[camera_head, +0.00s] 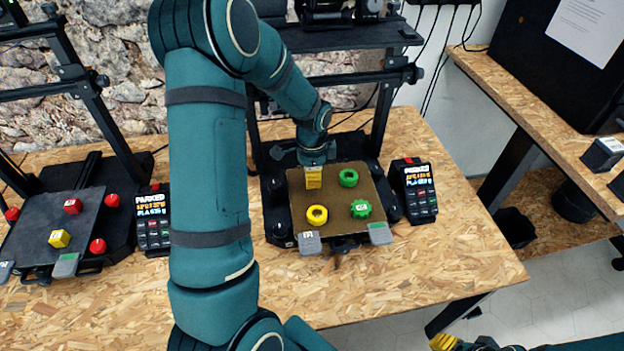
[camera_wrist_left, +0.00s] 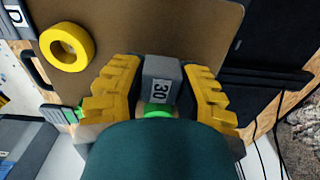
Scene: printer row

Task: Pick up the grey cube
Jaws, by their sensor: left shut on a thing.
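My left gripper (camera_head: 314,178) reaches down over the back left part of the brown print bed (camera_head: 338,228) of the middle printer. In the left wrist view the grey cube (camera_wrist_left: 161,72), labelled 30, sits between its yellow fingers, which are shut on it. In the head view the fingers hide the cube. I cannot tell whether it touches the bed. My right gripper (camera_head: 446,342) shows only as yellow fingertips at the bottom edge, far from the bed, and its opening is unclear.
A yellow ring (camera_head: 317,215), a green ring (camera_head: 348,177) and a green gear (camera_head: 361,209) lie close by on the bed. The printer's frame stands behind. A control box (camera_head: 414,190) stands to the right. Another printer bed (camera_head: 40,218) holds red and yellow pieces. The table's front right is clear.

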